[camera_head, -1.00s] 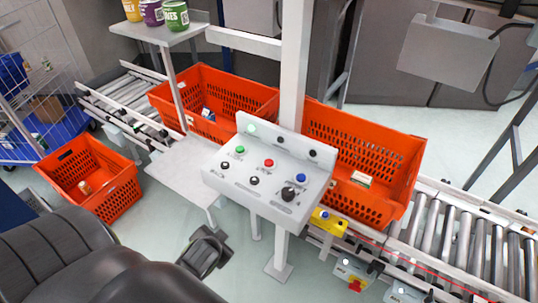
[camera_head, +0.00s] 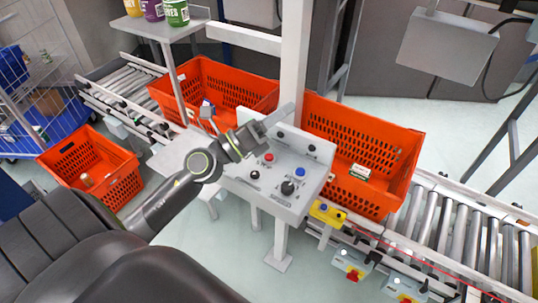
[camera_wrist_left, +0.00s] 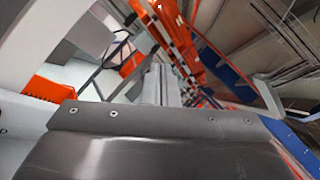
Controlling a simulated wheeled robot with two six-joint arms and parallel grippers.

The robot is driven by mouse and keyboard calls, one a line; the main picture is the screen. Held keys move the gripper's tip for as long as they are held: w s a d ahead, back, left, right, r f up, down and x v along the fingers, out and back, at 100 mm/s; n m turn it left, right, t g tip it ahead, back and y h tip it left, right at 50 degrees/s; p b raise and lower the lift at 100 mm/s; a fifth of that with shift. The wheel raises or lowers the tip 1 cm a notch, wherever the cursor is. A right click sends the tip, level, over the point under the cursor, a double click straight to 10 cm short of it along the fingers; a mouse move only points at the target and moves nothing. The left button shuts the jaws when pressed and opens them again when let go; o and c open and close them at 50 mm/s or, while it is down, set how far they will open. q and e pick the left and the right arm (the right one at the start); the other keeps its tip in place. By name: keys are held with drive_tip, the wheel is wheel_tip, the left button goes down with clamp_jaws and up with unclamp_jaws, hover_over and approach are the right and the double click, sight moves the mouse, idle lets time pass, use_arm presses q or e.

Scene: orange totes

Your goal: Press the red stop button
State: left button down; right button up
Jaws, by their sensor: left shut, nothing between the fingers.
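The red stop button (camera_head: 268,157) sits on the sloped top of the grey control box (camera_head: 262,199), in the middle of the head view. A blue button (camera_head: 300,172) and black knobs are on the same panel. The green button seen earlier is hidden behind my left arm. My left gripper (camera_head: 284,114) is over the upper left of the panel, beside and above the red button; whether it touches the panel is unclear. It is shut and empty. The left wrist view shows part of the gripper (camera_wrist_left: 160,85) but no button. My right gripper is not in view.
Orange totes stand behind the box on the left (camera_head: 222,82) and right (camera_head: 390,135). A third tote (camera_head: 105,165) is on the floor at left. A white post (camera_head: 294,60) rises behind the panel. A roller conveyor (camera_head: 460,235) runs at right.

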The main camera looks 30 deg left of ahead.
use_arm(q)
drive_tip(key=d+f+m+g+h, duration=0.25)
drive_tip(key=m+g, duration=0.35)
drive_tip(key=m, duration=0.4)
drive_tip(key=m+g+y, duration=0.5)
drive_tip(key=m+y, duration=0.2)
drive_tip(key=y, duration=0.3)
hover_over(265, 158)
wheel_tip(265, 158, down, 6)
drive_tip(key=shift+w+h, duration=0.1)
drive_tip(key=shift+h, duration=0.15)
drive_tip(key=shift+f, duration=0.1)
wheel_tip(265, 158, down, 8)
drive_tip(key=b, duration=0.4)
drive_tip(key=shift+r, duration=0.25)
drive_tip(key=shift+f+b, duration=0.65)
drive_tip(key=shift+b, duration=0.35)
